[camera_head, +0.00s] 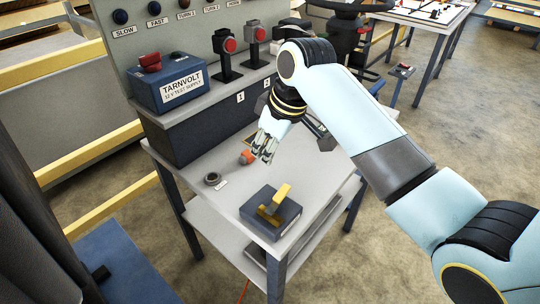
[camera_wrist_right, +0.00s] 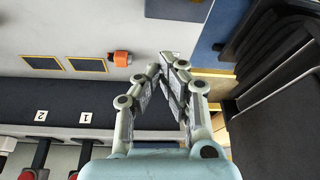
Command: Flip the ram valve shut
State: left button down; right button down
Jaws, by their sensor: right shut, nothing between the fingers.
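The ram valve, as I take it, is a dark grey box (camera_head: 291,213) with a yellow lever (camera_head: 280,195) on top, at the front of the grey trolley top. The lever leans up toward the back right. My right gripper (camera_head: 267,155) is shut and empty above the trolley top, behind the valve and apart from it. In the right wrist view my right gripper's fingers (camera_wrist_right: 165,68) come together with nothing between them. A dark box edge (camera_wrist_right: 178,9) at the top there may be the valve; I cannot tell. My left gripper is out of view.
An orange piece (camera_head: 247,157) lies close beside my right gripper. A dark ring (camera_head: 212,178) lies on the trolley top (camera_head: 215,210). A blue TARNVOLT supply box (camera_head: 182,84) and red-button switches (camera_head: 230,46) stand on the raised shelf behind.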

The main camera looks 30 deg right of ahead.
aim_at(278, 199)
jog(key=x, duration=0.7)
jog(key=shift+w+f, duration=0.1)
jog(key=shift+f, duration=0.2)
jog(key=s, duration=0.1)
jog(key=s+d+p, duration=0.1)
jog(key=shift+s+d, duration=0.2)
jog(key=shift+s, duration=0.15)
jog(key=shift+s+d+f, duration=0.1)
jog(key=shift+s+d, duration=0.05)
jog(key=shift+s, duration=0.25)
